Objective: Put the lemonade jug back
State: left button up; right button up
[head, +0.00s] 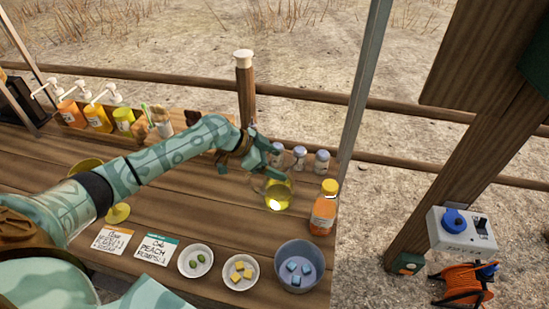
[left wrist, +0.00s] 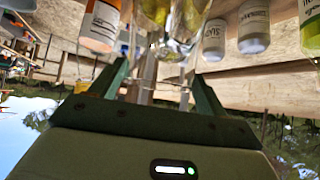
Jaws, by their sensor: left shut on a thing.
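The lemonade jug (head: 278,194) is clear with yellow liquid in its lower part. It is at the right part of the wooden counter (head: 160,270), just left of an orange bottle (head: 324,208). My left gripper (head: 262,165) is shut on the jug's upper left side, probably at the handle, which the fingers partly hide. In the left wrist view the jug (left wrist: 172,22) shows between and beyond the two fingers (left wrist: 165,85). I cannot tell whether its base touches the counter. My right gripper is not in view.
Small white-capped jars (head: 299,157) stand behind the jug. White bowls (head: 195,261) and a blue-grey bowl (head: 299,267) with blue cubes line the front. Cards (head: 157,248) lie left of them. Pump bottles (head: 97,117) stand at the back left. A metal post (head: 364,85) rises at the right.

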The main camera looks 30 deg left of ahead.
pick_arm(q)
jog(key=shift+r, duration=0.15)
jog(key=o, duration=2)
jog(key=shift+s+a+r, duration=0.1)
jog(key=shift+s+a, duration=0.05)
jog(key=shift+a, duration=0.05)
jog(key=p+v, duration=0.1)
jog(key=v, duration=1)
jog(key=shift+s+r, duration=0.1)
jog(key=shift+r, duration=0.15)
